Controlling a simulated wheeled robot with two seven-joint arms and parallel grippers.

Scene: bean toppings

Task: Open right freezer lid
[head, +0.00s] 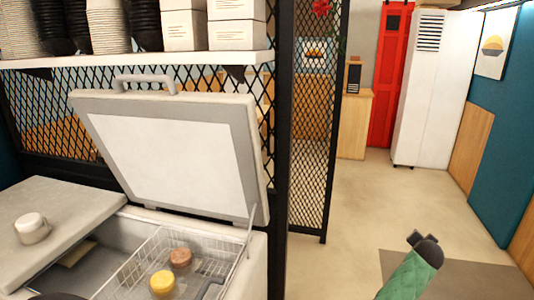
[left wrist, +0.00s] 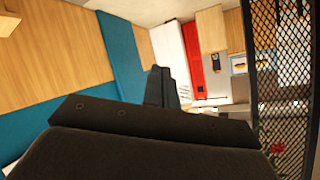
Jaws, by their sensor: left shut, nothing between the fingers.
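The right freezer lid (head: 251,170) stands raised and tilted back in the head view, its pale inner panel facing me. Its bar handle (head: 145,80) is at the top edge. Below it the right freezer compartment is open, with a white wire basket (head: 133,268) inside. My left gripper (left wrist: 162,72) shows in the left wrist view with its dark fingers together and nothing between them. It faces the room, and no part of the freezer is clear in that view.
A yellow tub (head: 162,284) and a brown-topped tub (head: 180,260) are in the basket. A shelf (head: 150,60) and black mesh partition (head: 313,130) stand behind. Open floor (head: 365,205) lies right.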

